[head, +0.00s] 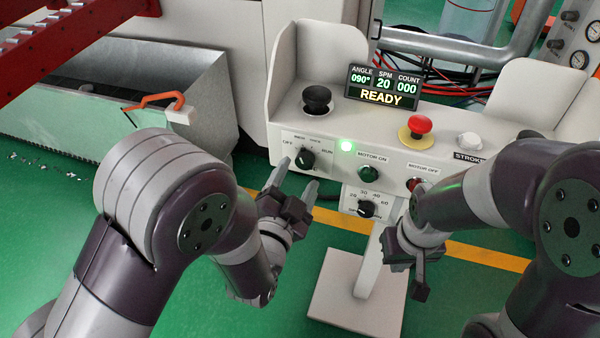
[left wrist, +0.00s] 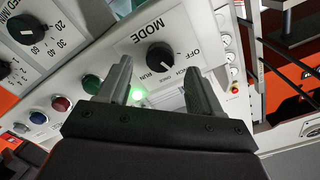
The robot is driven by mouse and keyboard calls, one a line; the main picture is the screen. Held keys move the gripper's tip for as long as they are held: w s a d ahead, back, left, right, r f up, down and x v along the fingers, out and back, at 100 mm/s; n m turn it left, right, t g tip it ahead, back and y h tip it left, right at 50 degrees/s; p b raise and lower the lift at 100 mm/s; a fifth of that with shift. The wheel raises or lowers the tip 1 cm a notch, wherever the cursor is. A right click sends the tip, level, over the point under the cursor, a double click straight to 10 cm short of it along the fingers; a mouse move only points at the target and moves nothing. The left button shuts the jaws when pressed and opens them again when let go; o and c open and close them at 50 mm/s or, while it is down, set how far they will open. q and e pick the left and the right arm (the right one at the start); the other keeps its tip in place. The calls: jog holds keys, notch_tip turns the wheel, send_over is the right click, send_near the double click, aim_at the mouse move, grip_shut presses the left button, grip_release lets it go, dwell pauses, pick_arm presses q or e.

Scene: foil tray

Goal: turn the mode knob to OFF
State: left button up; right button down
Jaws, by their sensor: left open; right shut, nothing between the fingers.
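The black mode knob (head: 305,159) is on the sloped front of the pale control box, at the left under its OFF-to-RUN labels. It also shows in the left wrist view (left wrist: 160,57) beside the word MODE; its pale pointer mark appears to lie between OFF and RUN, but the exact setting is hard to tell. My left gripper (head: 292,181) is open just in front of and below the knob; in the left wrist view its fingers (left wrist: 157,74) are spread apart, apparently short of the knob. My right gripper (head: 416,197) is shut and empty near the red MOTOR OFF button.
The green MOTOR ON button (head: 368,174), the red MOTOR OFF button (head: 414,184) and a speed knob (head: 366,209) are close by. A red mushroom button (head: 420,124) and a black button (head: 317,97) stand on top. The display (head: 383,88) reads READY. A green lamp (head: 346,145) glows.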

aim_at(303, 164)
pick_arm(q)
jog(key=shift+x, duration=1.5)
jog(key=c, duration=1.1)
jog(key=shift+o, duration=0.2)
jog(key=shift+n, duration=0.4)
jog(key=n+b, duration=0.1)
jog(key=n, duration=0.1)
jog(key=shift+f+n, duration=0.1)
jog(key=shift+n, duration=0.3)
jog(key=shift+n+b, duration=0.85)
jog(key=shift+n, duration=1.25)
